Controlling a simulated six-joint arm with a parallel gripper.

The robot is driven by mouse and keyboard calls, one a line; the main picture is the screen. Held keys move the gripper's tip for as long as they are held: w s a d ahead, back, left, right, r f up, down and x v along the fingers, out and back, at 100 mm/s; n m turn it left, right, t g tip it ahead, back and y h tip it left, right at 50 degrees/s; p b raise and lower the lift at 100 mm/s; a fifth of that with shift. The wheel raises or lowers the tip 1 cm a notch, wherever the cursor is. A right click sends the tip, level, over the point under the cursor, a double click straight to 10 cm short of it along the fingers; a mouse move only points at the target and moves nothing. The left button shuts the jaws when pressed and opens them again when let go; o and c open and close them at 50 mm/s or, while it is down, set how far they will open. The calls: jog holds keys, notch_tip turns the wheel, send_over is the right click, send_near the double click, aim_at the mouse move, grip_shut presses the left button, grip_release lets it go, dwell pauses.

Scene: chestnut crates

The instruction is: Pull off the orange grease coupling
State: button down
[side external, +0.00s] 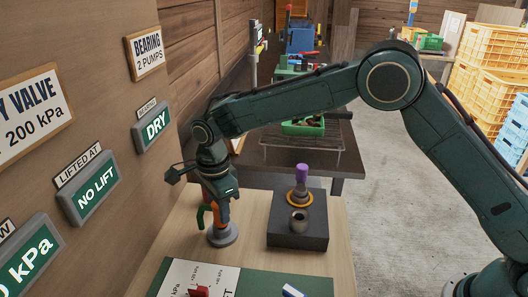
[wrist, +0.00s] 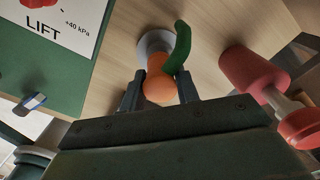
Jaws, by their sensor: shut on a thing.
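The orange grease coupling (wrist: 158,88) sits between the two fingers of my gripper (wrist: 160,78) in the wrist view. My gripper is shut on it. In the side external view, the orange coupling (side external: 222,214) shows below my gripper (side external: 217,203), above a round grey base (side external: 222,236) on the wooden bench. A curved green piece (wrist: 180,48) stands beside the coupling, close to one finger. The fingers partly hide the coupling in the side external view, and I cannot tell whether it is still joined to what is below.
A dark block (side external: 298,238) with a purple-topped post (side external: 301,174) and a grey ring stands to the right. A red cylinder (wrist: 254,82) is near my gripper in the wrist view. A green panel (side external: 262,284) lies in front. Signs reading DRY (side external: 155,126) and NO LIFT hang on the wall.

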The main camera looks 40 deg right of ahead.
jog(key=shift+f, duration=0.55)
jog(key=c, duration=0.9)
grip_release()
jog(key=shift+c, duration=0.2)
notch_tip(320, 180, up, 14)
